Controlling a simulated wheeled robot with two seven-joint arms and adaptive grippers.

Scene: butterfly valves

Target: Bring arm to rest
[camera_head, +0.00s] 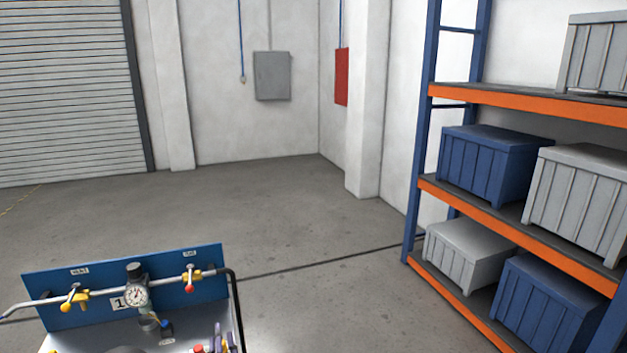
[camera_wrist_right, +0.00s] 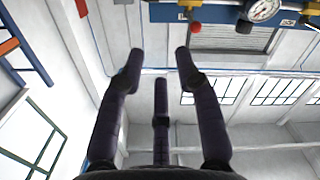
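The blue valve panel (camera_head: 95,298) stands at the lower left of the head view, with a grey pipe along its front. My right gripper (camera_head: 222,340) shows as dark purple fingers at the bottom edge, low in front of the panel's right end. In the wrist view its three fingers (camera_wrist_right: 158,67) are spread, with nothing between them. The gauge (camera_wrist_right: 262,10) shows upper right there. My left gripper is not seen.
A blue and orange shelf rack (camera_head: 520,215) with grey and blue crates stands at the right. A black bent tube (camera_head: 236,300) rises by the panel's right end. The grey floor (camera_head: 300,235) between panel and rack is clear.

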